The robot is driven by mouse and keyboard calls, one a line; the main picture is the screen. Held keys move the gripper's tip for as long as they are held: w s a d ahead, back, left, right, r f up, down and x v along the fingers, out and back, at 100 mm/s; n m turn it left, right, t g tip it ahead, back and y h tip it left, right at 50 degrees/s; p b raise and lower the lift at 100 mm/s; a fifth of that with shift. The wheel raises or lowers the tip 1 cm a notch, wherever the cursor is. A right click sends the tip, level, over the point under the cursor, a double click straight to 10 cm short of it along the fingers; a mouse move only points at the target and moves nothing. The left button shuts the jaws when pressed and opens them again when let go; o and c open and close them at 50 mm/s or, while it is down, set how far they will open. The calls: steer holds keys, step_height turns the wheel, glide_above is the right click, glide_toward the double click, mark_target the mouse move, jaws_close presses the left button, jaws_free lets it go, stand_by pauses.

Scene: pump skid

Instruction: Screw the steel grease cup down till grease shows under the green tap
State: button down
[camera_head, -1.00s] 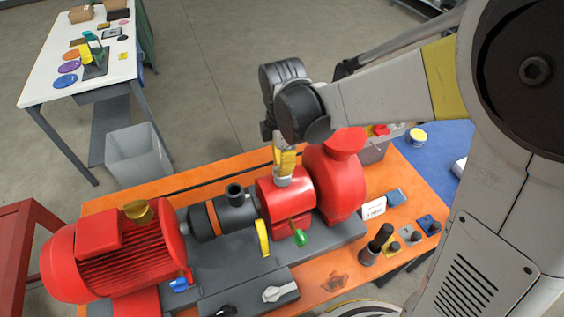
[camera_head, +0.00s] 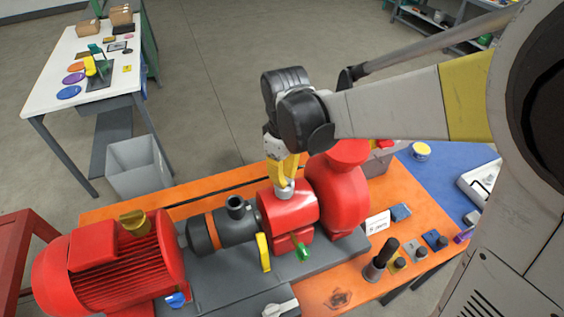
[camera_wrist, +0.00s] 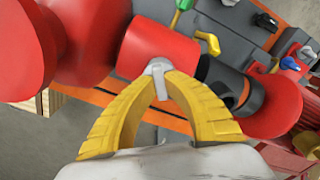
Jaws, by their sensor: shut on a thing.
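The steel grease cup (camera_head: 283,191) sits on top of the red bearing housing (camera_head: 292,212). My gripper (camera_head: 283,179) comes down from above with its yellow fingers closed around the cup. The wrist view also shows the cup (camera_wrist: 158,67) between the two curved fingers; they hide part of it. The green tap (camera_head: 304,253) sticks out low on the housing's near side. It also shows at the top of the wrist view (camera_wrist: 181,11). I cannot make out any grease under the tap.
The red pump casing (camera_head: 338,190) stands close on the right of the cup. A dark unit (camera_head: 222,227) and the red motor (camera_head: 110,268) are on the left. A yellow lever (camera_head: 263,252) stands beside the green tap. Dark cylinders (camera_head: 381,259) and small blocks stand at the right.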

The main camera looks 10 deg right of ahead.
mark_target(285, 177)
steer(key=m, duration=0.4)
steer(key=shift+m+b, duration=0.3)
steer(key=shift+m, duration=0.1)
stand_by(0.4)
steer(key=c, duration=1.5)
jaws_free()
steer(key=shift+o, duration=0.2)
step_height(285, 177, up, 12)
